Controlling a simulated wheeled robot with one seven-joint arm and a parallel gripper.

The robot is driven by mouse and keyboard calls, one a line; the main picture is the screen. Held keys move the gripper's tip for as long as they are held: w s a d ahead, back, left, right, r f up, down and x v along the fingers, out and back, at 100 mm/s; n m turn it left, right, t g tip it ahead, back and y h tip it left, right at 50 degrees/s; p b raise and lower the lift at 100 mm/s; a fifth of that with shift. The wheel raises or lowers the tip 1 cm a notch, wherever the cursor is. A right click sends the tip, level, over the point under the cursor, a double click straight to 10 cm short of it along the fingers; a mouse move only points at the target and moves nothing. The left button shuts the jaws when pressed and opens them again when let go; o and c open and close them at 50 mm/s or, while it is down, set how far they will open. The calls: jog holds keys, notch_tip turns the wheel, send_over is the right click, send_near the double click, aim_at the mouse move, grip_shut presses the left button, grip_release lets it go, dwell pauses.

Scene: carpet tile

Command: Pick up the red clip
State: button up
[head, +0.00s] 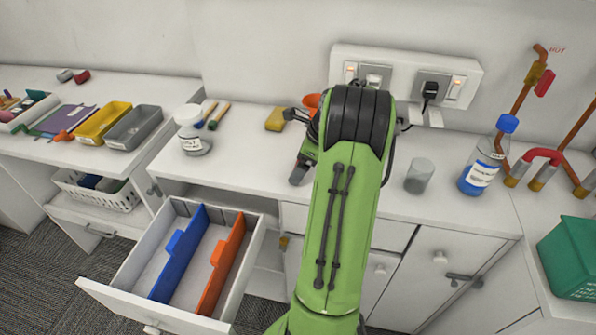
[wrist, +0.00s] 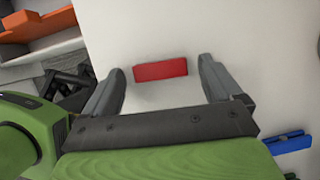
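In the wrist view a small red block-like piece (wrist: 160,71), which looks like the red clip, lies on a white surface. My gripper (wrist: 160,85) is open, with one dark grey finger to the left of the red piece and one to the right. The piece shows in the gap, near the fingertips, and the fingers do not visibly touch it. How far above the surface the fingertips are I cannot tell. In the head view my green arm covers the middle of the counter, and I cannot make out this red piece there.
A drawer (head: 167,267) with blue and orange dividers stands open at front left. A capped jar (head: 196,144), a yellow sponge-like block (head: 275,120), a grey cup (head: 419,176) and a blue-capped bottle (head: 482,166) stand on the counter. A blue item (wrist: 288,142) lies right in the wrist view.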

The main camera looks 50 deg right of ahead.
jog(key=c, duration=1)
